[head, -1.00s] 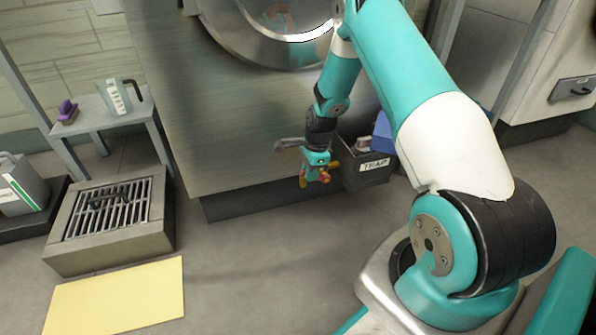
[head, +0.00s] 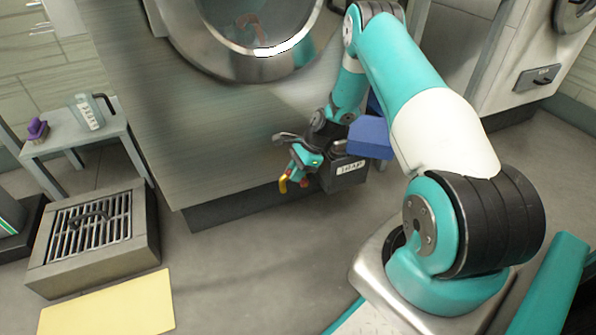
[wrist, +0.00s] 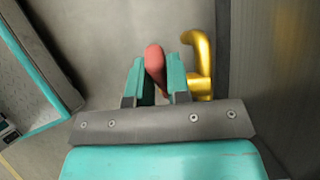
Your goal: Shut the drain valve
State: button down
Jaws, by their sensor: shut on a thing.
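The drain valve sits low at the front of the big steel machine. Its red lever (wrist: 155,62) stands between my fingers in the wrist view, and its brass spout (wrist: 201,62) bends just to the right of them. In the head view the brass spout (head: 283,184) shows small below my gripper (head: 300,168). My gripper (wrist: 156,78) is shut on the red lever, with a teal finger on each side. The valve body and the lever's pivot are hidden by my gripper.
A dark box labelled TRAP (head: 350,168) stands right beside my gripper, with a blue object (head: 370,137) above it. The machine's front (head: 200,130) is close behind. A floor drain grate (head: 92,222), yellow mat (head: 110,305) and small table (head: 75,142) lie left. Floor in front is clear.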

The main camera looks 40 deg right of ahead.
jog(key=c, duration=1.1)
grip_release()
jog(key=shift+r, duration=0.1)
jog(key=p+v, duration=0.6)
jog(key=v, duration=1.1)
jog(key=shift+r+p, duration=0.2)
jog(key=shift+p, duration=0.2)
